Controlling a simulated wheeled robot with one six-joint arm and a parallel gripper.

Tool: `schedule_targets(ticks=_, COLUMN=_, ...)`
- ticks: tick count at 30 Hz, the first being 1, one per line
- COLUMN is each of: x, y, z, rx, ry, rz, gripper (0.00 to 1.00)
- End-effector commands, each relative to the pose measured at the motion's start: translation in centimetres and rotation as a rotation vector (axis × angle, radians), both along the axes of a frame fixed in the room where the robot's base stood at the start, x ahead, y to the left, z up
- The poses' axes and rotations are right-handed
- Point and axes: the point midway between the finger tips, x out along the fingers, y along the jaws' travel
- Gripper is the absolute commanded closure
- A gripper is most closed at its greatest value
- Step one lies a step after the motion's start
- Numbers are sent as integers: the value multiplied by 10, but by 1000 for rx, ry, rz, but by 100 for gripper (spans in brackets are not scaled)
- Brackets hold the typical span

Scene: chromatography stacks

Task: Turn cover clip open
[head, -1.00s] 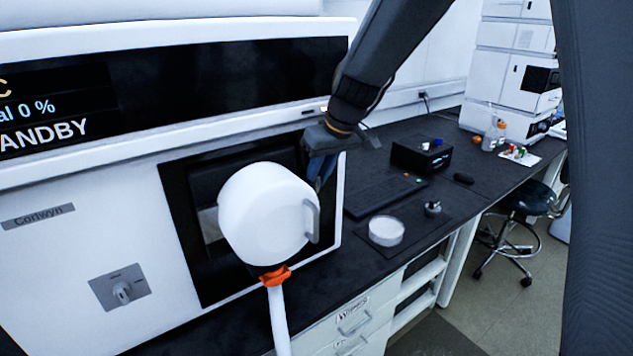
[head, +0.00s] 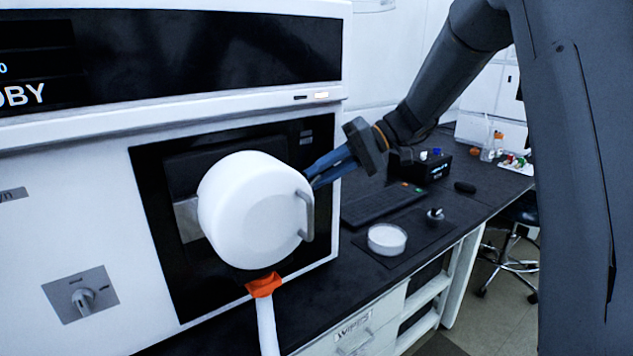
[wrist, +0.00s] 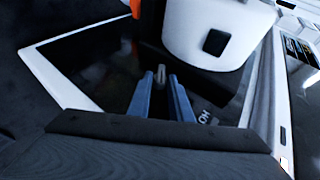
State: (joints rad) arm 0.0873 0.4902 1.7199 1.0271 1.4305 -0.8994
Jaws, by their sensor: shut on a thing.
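My gripper (head: 312,176) reaches in from the right, its blue fingers at the right side of the white drum (head: 245,205) on the instrument's black front panel (head: 160,255). In the wrist view the fingers (wrist: 161,80) are shut on a small grey tab (wrist: 160,71), which looks like the cover clip. It stands beside the white drum (wrist: 212,28), over the dark panel. In the head view the drum hides the fingertips and the tab. A grey bent handle (head: 306,215) shows on the drum's right edge.
An orange collar and white tube (head: 266,318) hang below the drum. A knob (head: 82,297) is at lower left. On the dark bench, a white round dish (head: 387,240), a keyboard (head: 380,203) and a black box (head: 425,165) stand to the right.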

Motion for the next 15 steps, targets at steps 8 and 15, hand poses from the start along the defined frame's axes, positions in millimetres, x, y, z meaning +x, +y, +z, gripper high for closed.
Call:
schedule_targets(ticks=8, x=3, y=-3, z=-9, rx=210, ry=145, rz=-1, gripper=100)
schedule_targets(ticks=15, x=3, y=-3, z=-13, rx=355, ry=242, rz=0, gripper=100)
